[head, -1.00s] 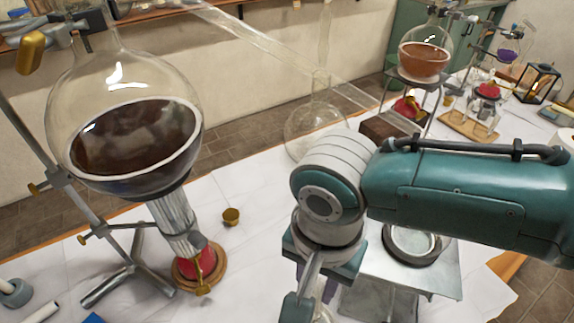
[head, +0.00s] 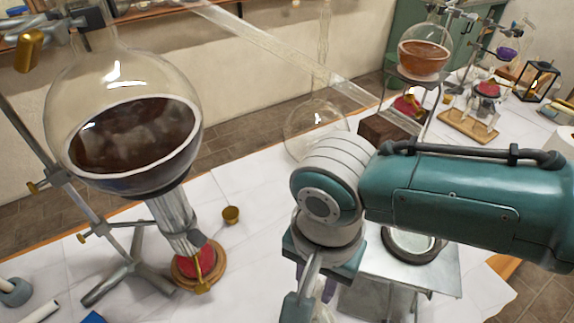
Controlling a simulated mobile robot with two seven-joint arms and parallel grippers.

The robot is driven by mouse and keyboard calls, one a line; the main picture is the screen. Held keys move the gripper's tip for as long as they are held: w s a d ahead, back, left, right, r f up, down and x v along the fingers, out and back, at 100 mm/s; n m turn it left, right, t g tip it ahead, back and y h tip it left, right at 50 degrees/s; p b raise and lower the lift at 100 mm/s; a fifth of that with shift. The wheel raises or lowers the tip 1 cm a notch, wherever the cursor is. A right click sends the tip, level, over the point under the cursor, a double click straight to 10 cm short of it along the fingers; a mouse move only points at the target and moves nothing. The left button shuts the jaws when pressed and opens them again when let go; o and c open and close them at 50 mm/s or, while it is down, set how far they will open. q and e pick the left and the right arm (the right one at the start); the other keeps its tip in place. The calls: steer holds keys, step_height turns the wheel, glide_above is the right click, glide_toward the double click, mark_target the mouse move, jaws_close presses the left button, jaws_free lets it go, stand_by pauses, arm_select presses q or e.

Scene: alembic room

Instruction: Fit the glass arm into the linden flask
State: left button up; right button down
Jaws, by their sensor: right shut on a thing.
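My right gripper (head: 306,295) points down at the bottom edge, in front of the bench's near side. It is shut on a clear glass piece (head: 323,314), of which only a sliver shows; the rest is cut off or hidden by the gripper. A long clear glass tube (head: 270,60) slopes down to the right across the back. A clear round flask with a tall neck (head: 312,122) stands on the bench behind my wrist, partly hidden. I cannot tell which flask is the linden one. My left gripper is not in view.
A big flask of dark liquid (head: 75,85) stands clamped over a red burner (head: 190,262) at left. A flask of orange liquid (head: 423,58) sits on a tripod. A metal stand with a dish (head: 430,275) is beside my forearm. White bench cloth (head: 262,190) lies bare in the middle.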

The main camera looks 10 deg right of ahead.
steer(key=shift+f, duration=0.1)
stand_by(0.8)
steer(key=shift+c, duration=0.8)
jaws_free()
step_height(320, 180, up, 7)
steer(key=p, duration=0.7)
stand_by(0.4)
